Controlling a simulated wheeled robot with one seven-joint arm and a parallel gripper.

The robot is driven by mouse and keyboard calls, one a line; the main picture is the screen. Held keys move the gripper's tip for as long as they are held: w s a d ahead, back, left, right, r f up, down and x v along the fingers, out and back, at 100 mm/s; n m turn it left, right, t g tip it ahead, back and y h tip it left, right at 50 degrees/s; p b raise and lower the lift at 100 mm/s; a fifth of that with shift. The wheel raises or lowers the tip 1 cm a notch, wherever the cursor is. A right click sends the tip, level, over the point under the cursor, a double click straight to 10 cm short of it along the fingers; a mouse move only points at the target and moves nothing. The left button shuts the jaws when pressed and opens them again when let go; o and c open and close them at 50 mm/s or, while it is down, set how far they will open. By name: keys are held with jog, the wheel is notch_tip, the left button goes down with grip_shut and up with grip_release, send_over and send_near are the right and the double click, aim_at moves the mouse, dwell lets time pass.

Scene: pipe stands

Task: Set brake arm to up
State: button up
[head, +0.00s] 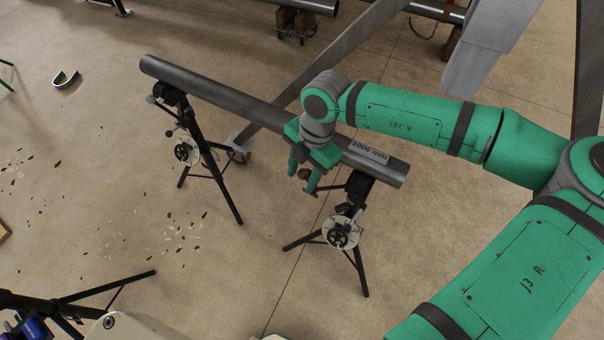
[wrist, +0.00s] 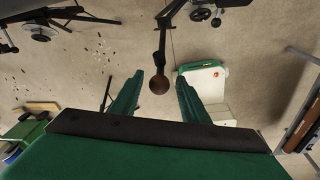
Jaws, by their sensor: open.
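The brake arm shows in the wrist view as a dark lever with a round brown knob (wrist: 159,84) at its end. It comes down from the upper middle of that picture. My gripper (wrist: 158,80) is open, and the knob appears between its two green fingers, with gaps on both sides. In the head view, my gripper (head: 302,179) points down beside the grey pipe (head: 225,96), near the right pipe stand (head: 358,190). The brown knob (head: 305,174) shows between the fingers there.
The pipe rests on the right stand and a left stand (head: 190,130), both with tripod legs and handwheels. A slanting grey beam (head: 340,60) passes behind the pipe. Another dark stand (head: 70,310) is at lower left. Floor between the stands is clear.

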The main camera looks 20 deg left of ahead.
notch_tip(320, 180, up, 11)
jog(key=w+d, duration=0.1)
jog(key=shift+d+f, duration=0.2)
jog(key=shift+d, duration=0.05)
jog(key=shift+a, duration=0.15)
dwell(0.4)
